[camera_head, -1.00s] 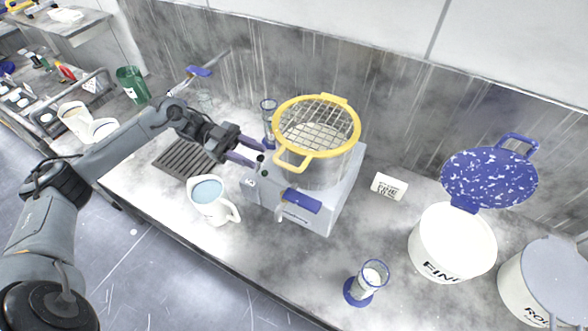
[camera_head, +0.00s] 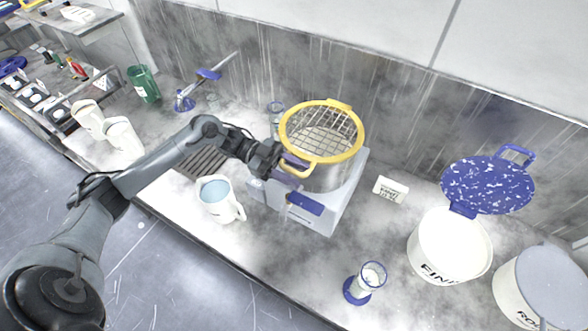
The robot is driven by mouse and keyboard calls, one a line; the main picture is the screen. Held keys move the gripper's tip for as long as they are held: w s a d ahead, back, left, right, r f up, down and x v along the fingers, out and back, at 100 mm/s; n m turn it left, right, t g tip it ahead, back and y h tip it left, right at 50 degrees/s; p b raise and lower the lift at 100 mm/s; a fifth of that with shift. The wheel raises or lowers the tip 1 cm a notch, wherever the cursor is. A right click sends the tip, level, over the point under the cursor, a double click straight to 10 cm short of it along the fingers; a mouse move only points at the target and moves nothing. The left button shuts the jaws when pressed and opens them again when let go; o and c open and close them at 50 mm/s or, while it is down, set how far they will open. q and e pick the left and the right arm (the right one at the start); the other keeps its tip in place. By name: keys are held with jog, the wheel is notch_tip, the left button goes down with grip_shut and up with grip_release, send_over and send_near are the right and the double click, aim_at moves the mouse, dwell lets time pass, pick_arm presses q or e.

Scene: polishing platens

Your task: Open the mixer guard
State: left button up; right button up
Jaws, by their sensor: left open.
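The mixer guard (camera_head: 334,104) is a yellow ring with a metal wire grid. A blue lever (camera_head: 305,204) is on the mixer's front, just below the gripper. My right gripper is not in view.
A white jug (camera_head: 217,202) stands left of the mixer, below my left forearm. A glass (camera_head: 370,278) on a blue base stands in front. A white tub (camera_head: 447,245) with a raised blue speckled lid (camera_head: 488,184) is at the right.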

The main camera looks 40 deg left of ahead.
pick_arm(q)
grip_shut()
dwell(0.4)
